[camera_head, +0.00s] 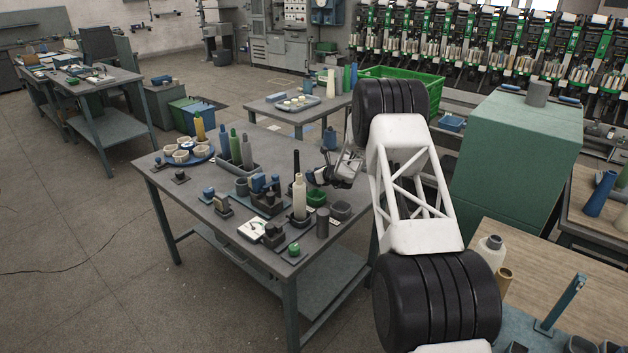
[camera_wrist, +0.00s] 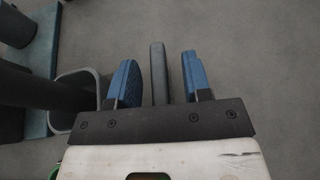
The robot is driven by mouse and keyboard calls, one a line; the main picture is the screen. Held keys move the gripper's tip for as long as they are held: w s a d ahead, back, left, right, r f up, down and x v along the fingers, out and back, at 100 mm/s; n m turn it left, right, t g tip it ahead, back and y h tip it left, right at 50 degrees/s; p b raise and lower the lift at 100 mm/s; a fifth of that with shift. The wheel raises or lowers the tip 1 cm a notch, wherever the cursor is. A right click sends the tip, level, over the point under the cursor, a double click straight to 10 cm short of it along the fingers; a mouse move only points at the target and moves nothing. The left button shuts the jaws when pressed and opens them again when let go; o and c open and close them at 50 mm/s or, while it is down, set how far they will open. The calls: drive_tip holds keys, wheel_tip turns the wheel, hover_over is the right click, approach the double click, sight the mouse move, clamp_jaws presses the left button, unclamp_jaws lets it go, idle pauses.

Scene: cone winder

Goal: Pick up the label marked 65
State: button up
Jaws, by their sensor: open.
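I cannot make out a label marked 65 in either view; no number is legible. My gripper (camera_head: 322,175) is over the right side of the worktable (camera_head: 223,238), beside a tall cream bobbin (camera_head: 299,197). In the wrist view, the two blue fingers of my gripper (camera_wrist: 159,70) are apart. A narrow grey bar (camera_wrist: 158,72) shows in the gap between them; I cannot tell what it is or whether it touches a finger. The fingers do not appear closed on anything.
A blue round tray (camera_head: 184,160) with several white cups sits at the table's far left. A green cabinet (camera_head: 515,165) stands to the right.

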drive_tip(key=shift+c, duration=0.3)
clamp_jaws()
drive_tip(key=shift+r, duration=0.15)
drive_tip(key=shift+r, duration=4.85)
